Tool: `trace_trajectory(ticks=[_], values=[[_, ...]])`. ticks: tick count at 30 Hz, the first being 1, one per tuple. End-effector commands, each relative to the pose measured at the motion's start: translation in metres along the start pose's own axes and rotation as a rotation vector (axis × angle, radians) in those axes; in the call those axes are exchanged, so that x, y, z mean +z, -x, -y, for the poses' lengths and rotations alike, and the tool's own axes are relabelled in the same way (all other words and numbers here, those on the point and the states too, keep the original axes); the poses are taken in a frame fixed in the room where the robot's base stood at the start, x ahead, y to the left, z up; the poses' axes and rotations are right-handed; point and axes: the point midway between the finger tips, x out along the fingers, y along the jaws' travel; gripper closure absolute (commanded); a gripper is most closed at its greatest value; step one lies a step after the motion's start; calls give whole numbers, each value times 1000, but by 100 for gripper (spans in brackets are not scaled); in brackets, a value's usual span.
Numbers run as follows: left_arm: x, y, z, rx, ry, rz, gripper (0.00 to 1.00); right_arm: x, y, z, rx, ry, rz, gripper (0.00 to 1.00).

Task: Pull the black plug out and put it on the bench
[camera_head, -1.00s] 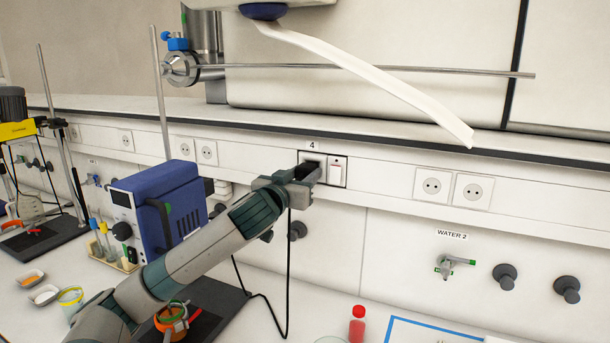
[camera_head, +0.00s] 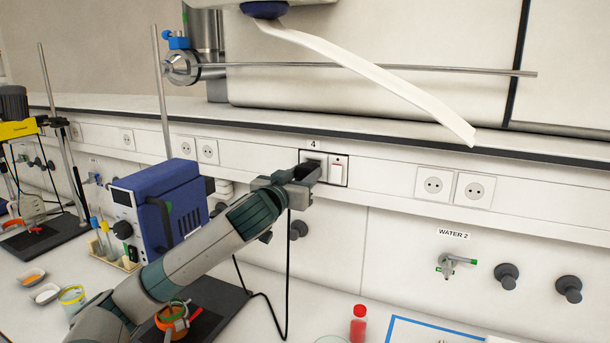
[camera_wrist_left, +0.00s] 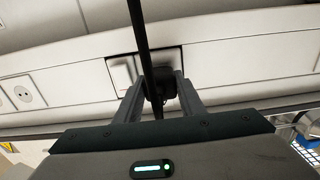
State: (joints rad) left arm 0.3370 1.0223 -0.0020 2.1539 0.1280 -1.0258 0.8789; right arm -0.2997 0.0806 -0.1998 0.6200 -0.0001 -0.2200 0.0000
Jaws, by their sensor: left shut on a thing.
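My left gripper (camera_head: 300,174) is at the wall socket panel marked 4 (camera_head: 337,160). Its fingers are shut on the black plug, which the fingers largely hide in the head view. In the left wrist view the black plug (camera_wrist_left: 162,88) sits between the two fingers, in front of the panel. The plug's black cable (camera_head: 288,265) hangs down from the gripper and bends left to the bench (camera_head: 240,278). In the wrist view the cable (camera_wrist_left: 142,35) crosses the picture in front of the plug. I cannot tell how deep the plug sits. My right gripper is not in view.
A blue device (camera_head: 165,208) stands on the bench left of my arm, close to it. A red-capped bottle (camera_head: 357,324) and a blue-edged sheet (camera_head: 425,330) are at the front right. A water tap (camera_head: 447,264) and dark knobs project from the wall.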

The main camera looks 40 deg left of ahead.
Motion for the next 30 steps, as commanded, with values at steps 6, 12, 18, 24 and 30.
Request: trace_trajectory(ticks=[6, 12, 18, 24, 30], values=[[0, 8, 0, 0, 0, 0, 95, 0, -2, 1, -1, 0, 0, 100], [0, 14, 0, 1, 0, 0, 95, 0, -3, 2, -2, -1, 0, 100], [0, 21, 0, 0, 1, 0, 95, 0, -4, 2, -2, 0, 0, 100], [0, 26, 0, 0, 0, 1, 95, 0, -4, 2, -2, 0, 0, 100], [0, 28, 0, 0, 0, 0, 95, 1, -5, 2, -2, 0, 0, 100]])
